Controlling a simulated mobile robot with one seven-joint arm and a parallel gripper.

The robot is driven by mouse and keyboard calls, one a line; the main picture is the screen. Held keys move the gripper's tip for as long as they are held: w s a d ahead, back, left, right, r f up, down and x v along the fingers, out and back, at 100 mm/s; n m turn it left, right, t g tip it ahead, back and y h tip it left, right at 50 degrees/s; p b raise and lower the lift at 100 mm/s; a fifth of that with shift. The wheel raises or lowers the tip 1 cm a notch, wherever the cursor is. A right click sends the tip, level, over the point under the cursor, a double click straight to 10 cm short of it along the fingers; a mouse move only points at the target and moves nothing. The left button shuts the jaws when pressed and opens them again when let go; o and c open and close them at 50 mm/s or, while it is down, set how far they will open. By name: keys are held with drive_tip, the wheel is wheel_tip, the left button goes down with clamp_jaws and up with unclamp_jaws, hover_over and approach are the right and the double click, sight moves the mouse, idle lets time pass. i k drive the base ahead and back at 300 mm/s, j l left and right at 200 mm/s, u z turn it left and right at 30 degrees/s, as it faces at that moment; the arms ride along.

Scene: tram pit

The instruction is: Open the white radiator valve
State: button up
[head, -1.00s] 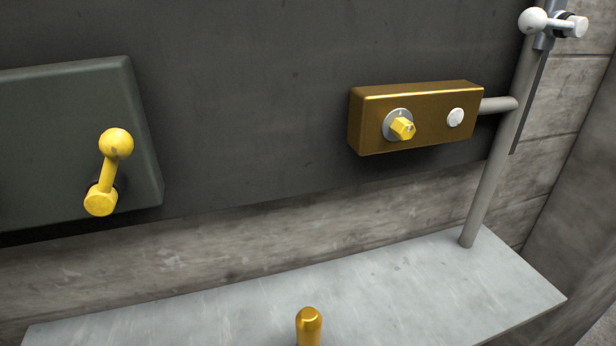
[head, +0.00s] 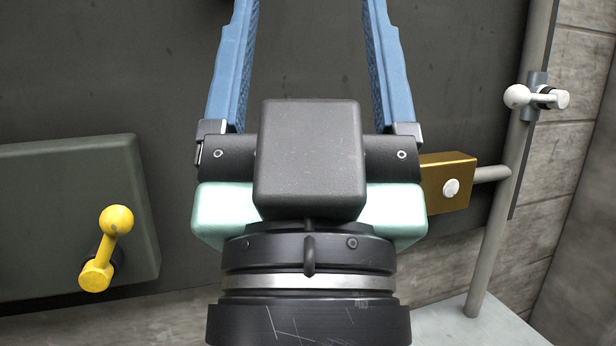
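The white radiator valve (head: 538,97) is a small white lever with a ball end, on a grey fitting on the vertical pipe at the upper right of the head view. Its ball points left and the lever lies about level. My gripper (head: 310,10) is in the middle of the view, pointing up, with two blue fingers wide apart. Nothing shows between the fingers, though their tips are cut off by the top edge. The gripper is to the left of the valve and apart from it in the picture.
A yellow ball-ended lever (head: 105,248) sits on a dark green box (head: 70,190) at the left. A brass box (head: 447,180) with a white button is partly hidden behind my gripper. A grey pipe (head: 495,215) rises from a pale ledge (head: 450,325).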

sight(516, 98)
drive_tip(key=i+l+z, duration=0.15)
drive_tip(key=l, duration=0.25)
drive_tip(key=l+z, duration=0.1)
drive_tip(key=l, duration=0.3)
drive_tip(key=i+l+z, duration=0.15)
drive_tip(key=l, duration=0.2)
drive_tip(key=i+l+z, duration=0.15)
drive_tip(key=l, duration=0.2)
